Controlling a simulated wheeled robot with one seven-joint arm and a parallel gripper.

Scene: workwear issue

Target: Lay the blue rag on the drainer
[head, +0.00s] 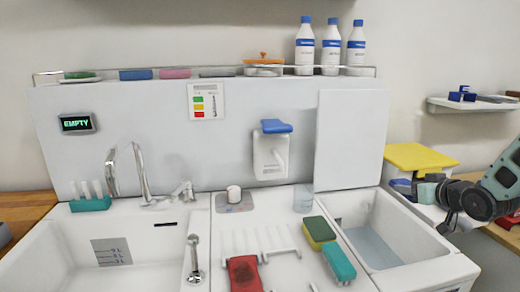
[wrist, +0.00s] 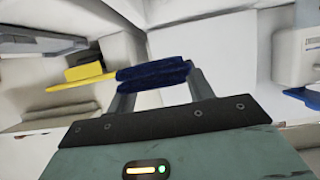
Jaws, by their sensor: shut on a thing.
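The blue rag (wrist: 152,74) is gripped between both fingers of my gripper (wrist: 160,84) in the wrist view, as a narrow dark blue bundle. In the head view my gripper (head: 410,189) is at the right, beyond the right basin and in front of the yellow-lidded box. A small blue patch of the rag (head: 401,186) shows at its tip. The drainer (head: 235,240) is the white ribbed area between the two basins, well to the left of my gripper. A red cloth (head: 243,273) lies on its front part.
A clear cup (head: 304,198) and a white-topped item (head: 234,194) stand behind. The yellow lid (head: 420,156) is close to my gripper. A soap dispenser (head: 270,153) hangs on the back panel.

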